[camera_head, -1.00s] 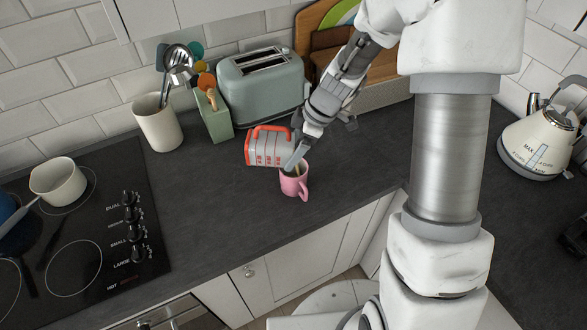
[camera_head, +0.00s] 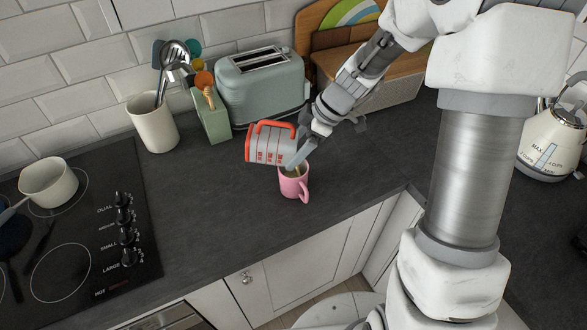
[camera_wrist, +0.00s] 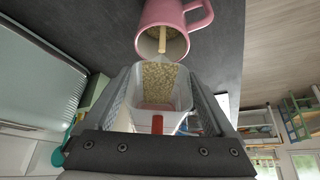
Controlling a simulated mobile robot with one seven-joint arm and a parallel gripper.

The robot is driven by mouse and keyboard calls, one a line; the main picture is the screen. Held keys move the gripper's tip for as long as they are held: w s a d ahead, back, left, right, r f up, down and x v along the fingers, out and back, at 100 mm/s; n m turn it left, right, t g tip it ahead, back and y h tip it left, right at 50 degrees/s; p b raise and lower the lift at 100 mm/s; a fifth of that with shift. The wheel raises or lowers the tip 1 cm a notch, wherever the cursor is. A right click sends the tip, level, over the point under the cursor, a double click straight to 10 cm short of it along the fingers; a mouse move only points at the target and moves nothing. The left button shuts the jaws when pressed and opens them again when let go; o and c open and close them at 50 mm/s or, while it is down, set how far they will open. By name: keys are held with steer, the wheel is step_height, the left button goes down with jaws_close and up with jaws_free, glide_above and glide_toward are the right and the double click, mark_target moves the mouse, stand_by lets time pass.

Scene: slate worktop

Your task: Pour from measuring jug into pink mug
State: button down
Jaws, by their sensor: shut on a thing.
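The measuring jug (camera_head: 265,148), clear with red markings and a red rim and handle, is tilted over the pink mug (camera_head: 293,186). My gripper (camera_head: 301,150) is shut on the jug and holds it above the worktop. In the wrist view the jug (camera_wrist: 158,119) holds pale grains, and a stream of them runs from its lip into the mug (camera_wrist: 203,14). Grains also show inside the mug. The mug stands upright on the worktop, its handle toward the front right. The exact grip on the jug is partly hidden in the head view.
A green toaster (camera_head: 262,88), a utensil pot (camera_head: 153,124) and a green holder (camera_head: 211,116) stand behind the jug. The hob (camera_head: 75,225) with a white pan (camera_head: 48,184) is at left. A cream kettle (camera_head: 547,143) stands at right. The worktop around the mug is clear.

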steer(key=shift+s+d+f+y+b, duration=0.15)
steer(key=shift+y+b, duration=0.3)
steer(key=shift+b, duration=1)
steer(key=shift+w+d+f+y+b, duration=0.15)
steer(key=shift+y+b, duration=0.25)
steer(key=shift+b, duration=1.1)
steer(key=shift+s+d+f+y+b, duration=0.1)
steer(key=shift+d+y+b, duration=0.25)
steer(key=shift+b, duration=1.1)
steer(key=a+r+h+p, duration=0.1)
steer(key=h+p, duration=0.1)
steer(key=p, duration=1)
steer(key=shift+a+r+h, duration=0.35)
steer(key=shift+r+h, duration=0.05)
steer(key=shift+f+p, duration=0.2)
steer(key=shift+p, duration=0.1)
steer(key=shift+f, duration=0.3)
steer(key=shift+r, duration=0.1)
steer(key=p, duration=0.1)
steer(key=h+p, duration=0.1)
steer(key=p, duration=0.1)
steer(key=shift+a+r, duration=0.2)
steer(key=shift+r, duration=0.05)
